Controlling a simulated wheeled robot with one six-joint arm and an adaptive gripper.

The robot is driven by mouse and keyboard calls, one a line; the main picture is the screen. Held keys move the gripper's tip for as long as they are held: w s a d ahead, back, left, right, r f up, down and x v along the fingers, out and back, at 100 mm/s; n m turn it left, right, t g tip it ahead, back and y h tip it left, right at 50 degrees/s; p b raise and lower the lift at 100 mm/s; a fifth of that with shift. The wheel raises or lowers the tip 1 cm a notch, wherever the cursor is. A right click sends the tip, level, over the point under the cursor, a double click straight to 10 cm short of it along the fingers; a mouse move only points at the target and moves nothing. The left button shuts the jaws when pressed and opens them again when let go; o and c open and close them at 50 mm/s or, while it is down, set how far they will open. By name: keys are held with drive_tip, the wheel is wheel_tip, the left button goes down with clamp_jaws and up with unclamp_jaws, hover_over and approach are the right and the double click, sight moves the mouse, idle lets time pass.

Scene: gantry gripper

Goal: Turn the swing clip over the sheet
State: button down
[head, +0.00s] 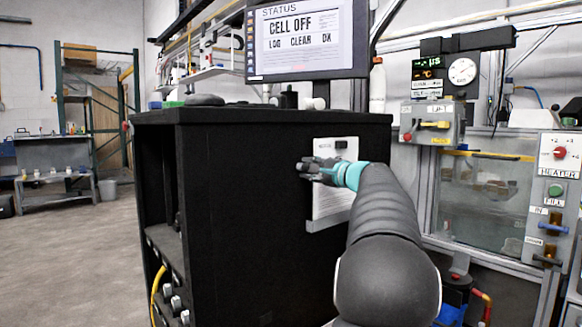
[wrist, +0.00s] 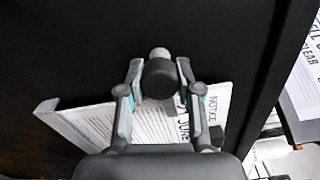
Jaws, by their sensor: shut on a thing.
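The sheet (head: 332,200), headed NOTICE, is on the side of a black cabinet; its lower end is at a pale ledge (head: 328,219). The sheet (wrist: 95,125) shows turned sideways in the wrist view. My gripper (head: 306,168) is at the sheet's left edge. In the wrist view my gripper (wrist: 158,64) has its fingers either side of a dark rounded piece with a light end, seemingly the swing clip (wrist: 159,80), and is shut on it. The clip is beside the sheet's edge; any part over the sheet is mostly hidden. In the head view my gripper hides it.
The black cabinet (head: 240,200) has a flat, clear side left of the sheet. A monitor (head: 305,40) stands above it. A small dark block (head: 341,144) is near the sheet's top. A tank with controls (head: 490,200) stands to the right. Open floor (head: 70,260) lies left.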

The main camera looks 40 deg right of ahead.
drive_tip(key=shift+r, duration=0.1)
idle(0.4)
drive_tip(key=c, duration=0.8)
unclamp_jaws()
drive_tip(key=shift+o, duration=0.2)
drive_tip(key=s, duration=1.2)
drive_tip(key=shift+d, duration=0.25)
